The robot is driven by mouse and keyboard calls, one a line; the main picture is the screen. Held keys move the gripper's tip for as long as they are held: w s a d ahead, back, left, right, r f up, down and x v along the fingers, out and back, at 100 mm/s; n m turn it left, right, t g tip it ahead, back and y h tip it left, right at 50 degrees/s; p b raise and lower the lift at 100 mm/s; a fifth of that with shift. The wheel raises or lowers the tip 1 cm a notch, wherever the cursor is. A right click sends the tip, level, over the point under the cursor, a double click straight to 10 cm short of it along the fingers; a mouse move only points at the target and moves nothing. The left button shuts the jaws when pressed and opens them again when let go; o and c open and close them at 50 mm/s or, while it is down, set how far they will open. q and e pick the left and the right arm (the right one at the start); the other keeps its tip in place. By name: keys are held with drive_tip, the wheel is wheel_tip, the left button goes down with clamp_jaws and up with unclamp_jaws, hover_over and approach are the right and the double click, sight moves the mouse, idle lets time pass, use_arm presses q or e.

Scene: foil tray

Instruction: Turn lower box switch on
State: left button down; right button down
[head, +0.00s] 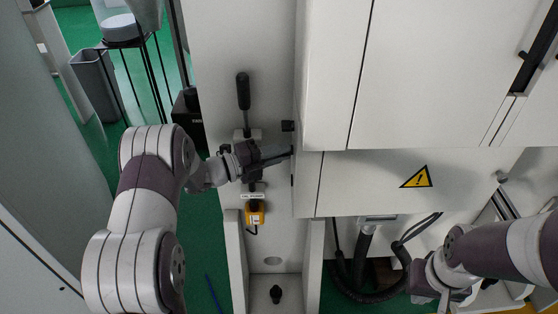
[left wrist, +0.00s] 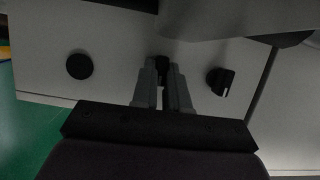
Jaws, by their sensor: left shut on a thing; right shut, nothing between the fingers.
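My left gripper (head: 290,152) reaches from the left to the side of the white machine cabinet (head: 400,75). In the left wrist view, its two grey fingers (left wrist: 163,78) are shut on a small dark switch (left wrist: 163,66) on the pale side panel. The switch's setting is hard to read between the fingers. A round black knob (left wrist: 80,66) is to its left and a black knob with a light mark (left wrist: 220,80) to its right. My right gripper (head: 440,298) is low at the right, partly cut off by the lower edge, shut with nothing seen in it.
A black-handled lever (head: 243,92) stands on the panel behind the left gripper. A yellow control box (head: 255,213) hangs below it. A warning triangle (head: 417,177) marks the cabinet front. A black hose (head: 375,296) loops beside the right gripper. Green floor shows at left.

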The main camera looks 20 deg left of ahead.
use_arm(q)
drive_tip(key=shift+f, duration=0.1)
idle(0.5)
drive_tip(key=c, duration=1.1)
unclamp_jaws()
drive_tip(key=shift+c, duration=0.2)
drive_tip(key=b+v, duration=0.1)
drive_tip(key=v, duration=1.1)
drive_tip(key=shift+s+a+b, duration=0.2)
drive_tip(key=shift+a+b, duration=0.1)
drive_tip(key=shift+b, duration=0.1)
